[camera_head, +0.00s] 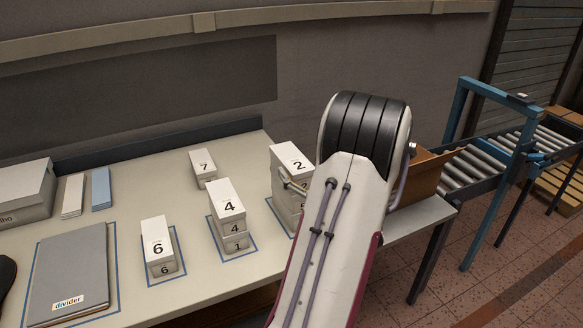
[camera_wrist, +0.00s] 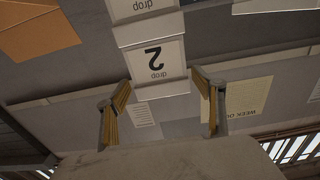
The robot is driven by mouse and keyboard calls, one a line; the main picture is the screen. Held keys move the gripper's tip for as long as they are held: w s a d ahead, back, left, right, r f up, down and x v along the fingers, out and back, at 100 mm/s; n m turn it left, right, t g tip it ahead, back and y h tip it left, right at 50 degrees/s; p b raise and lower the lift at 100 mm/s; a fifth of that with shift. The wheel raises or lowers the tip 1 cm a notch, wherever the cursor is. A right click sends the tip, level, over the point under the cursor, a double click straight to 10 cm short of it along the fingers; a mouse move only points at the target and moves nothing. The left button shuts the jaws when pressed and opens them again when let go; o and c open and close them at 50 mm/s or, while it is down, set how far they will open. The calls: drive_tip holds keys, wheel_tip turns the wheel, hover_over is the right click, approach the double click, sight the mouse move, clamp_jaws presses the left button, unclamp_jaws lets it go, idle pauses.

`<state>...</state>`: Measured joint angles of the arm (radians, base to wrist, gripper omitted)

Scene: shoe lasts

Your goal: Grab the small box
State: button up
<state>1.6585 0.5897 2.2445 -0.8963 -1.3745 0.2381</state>
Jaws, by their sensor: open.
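The smallest box in the head view is a white box (camera_head: 203,168) marked 7, alone toward the back of the table. A white box marked 2 (camera_head: 291,160) tops a stack beside my arm. My gripper (camera_head: 292,186) shows only in part there, against that stack; my arm hides the rest. In the wrist view, the picture is upside down and my open gripper (camera_wrist: 161,82) has its two fingers apart.
A stack marked 4 (camera_head: 226,200) and a stack marked 6 (camera_head: 158,239) stand on blue-outlined spots. A brown carton (camera_head: 424,178) and roller conveyor (camera_head: 490,160) are at right. Bare table (camera_head: 140,185) lies behind the 6 stack.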

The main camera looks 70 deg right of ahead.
sight(291, 156)
drive_tip(key=shift+w+d, duration=0.3)
drive_tip(key=shift+w, duration=0.05)
drive_tip(key=shift+r+x, duration=0.1)
drive_tip(key=shift+x, duration=1.2)
drive_tip(key=shift+r+x, duration=0.15)
drive_tip(key=shift+x, duration=1.15)
drive_tip(key=shift+w+a, duration=0.1)
drive_tip(key=shift+c, duration=0.4)
drive_tip(key=c, duration=1.2)
